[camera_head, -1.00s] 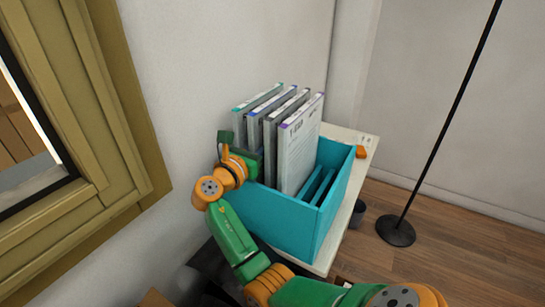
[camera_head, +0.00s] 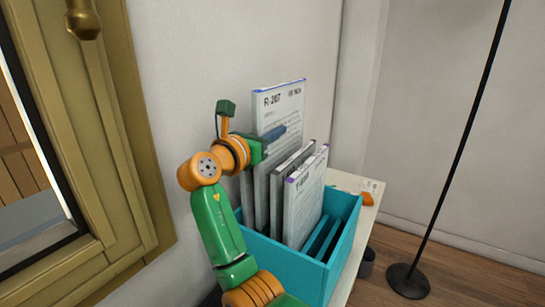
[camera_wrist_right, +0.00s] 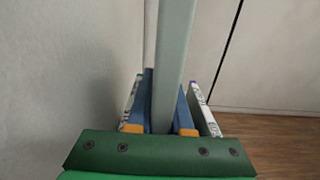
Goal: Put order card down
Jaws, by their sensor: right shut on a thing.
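The order card (camera_head: 280,105), a tall white sheet marked R-2107 with a blue top edge, stands upright above the other cards. My right gripper (camera_head: 275,138) is shut on its side edge. In the right wrist view the card (camera_wrist_right: 174,60) runs edge-on between the two blue fingers (camera_wrist_right: 160,112). Its lower part is hidden behind the other cards, so I cannot tell whether its bottom is clear of the teal box (camera_head: 285,262). My left gripper is not in view.
Other cards, one with a purple edge (camera_head: 306,195), stand in the box's left part. Empty-looking blue slots (camera_head: 322,240) lie to their right. The box sits on a pale shelf top (camera_head: 352,262) against the wall. A black pole stand (camera_head: 408,281) is at right.

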